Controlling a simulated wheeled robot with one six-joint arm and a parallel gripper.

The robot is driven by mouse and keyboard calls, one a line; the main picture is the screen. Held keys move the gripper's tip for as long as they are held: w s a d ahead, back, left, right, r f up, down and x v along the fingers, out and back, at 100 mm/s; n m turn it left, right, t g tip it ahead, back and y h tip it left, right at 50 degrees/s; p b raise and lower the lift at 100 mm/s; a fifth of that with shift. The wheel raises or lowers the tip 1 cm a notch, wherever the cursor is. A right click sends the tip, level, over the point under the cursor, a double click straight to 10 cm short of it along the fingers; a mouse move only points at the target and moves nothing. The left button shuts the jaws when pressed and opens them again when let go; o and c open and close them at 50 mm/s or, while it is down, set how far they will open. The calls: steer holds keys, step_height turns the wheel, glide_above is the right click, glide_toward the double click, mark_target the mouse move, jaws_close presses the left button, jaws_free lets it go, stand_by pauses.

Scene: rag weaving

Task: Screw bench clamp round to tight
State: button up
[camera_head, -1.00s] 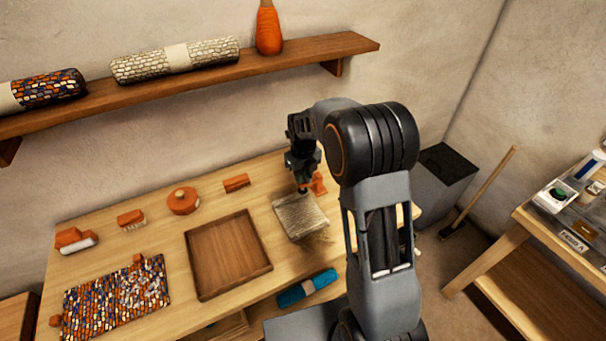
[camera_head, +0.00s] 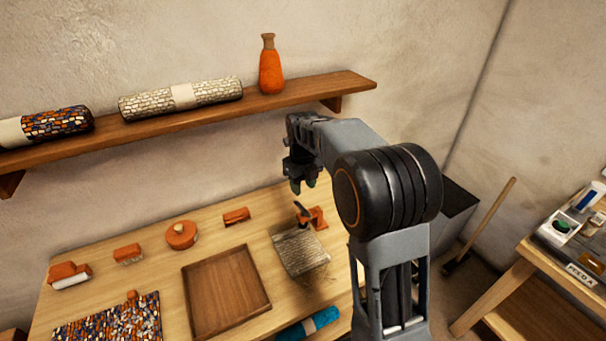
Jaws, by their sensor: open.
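The bench clamp (camera_head: 317,218) is a small orange piece with a dark handle. It stands on the wooden workbench (camera_head: 160,266), just behind the grey woven bundle (camera_head: 301,252). The handle (camera_head: 302,210) tilts up toward the left. My gripper (camera_head: 302,188) is above the clamp, with its fingers pointing down. It is open and empty, and a gap shows between the fingers and the clamp handle. How tight the clamp is cannot be told from this view.
A wooden tray (camera_head: 186,293) lies left of the bundle. An orange round container (camera_head: 181,235) and several orange blocks line the bench's back. A patterned mat (camera_head: 100,325) lies at front left. The wall shelf (camera_head: 290,98), bearing rolls and an orange bottle (camera_head: 270,68), runs above the bench.

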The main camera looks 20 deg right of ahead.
steer(key=shift+r, duration=1.9)
steer(key=s+n+t+p, duration=0.2)
steer(key=s+n+t, duration=0.1)
steer(key=s+n, duration=1.9)
steer(key=shift+f+n+t, duration=0.15)
steer(key=shift+n+t, duration=0.15)
steer(key=shift+n, duration=4.8)
steer(key=shift+a, duration=0.1)
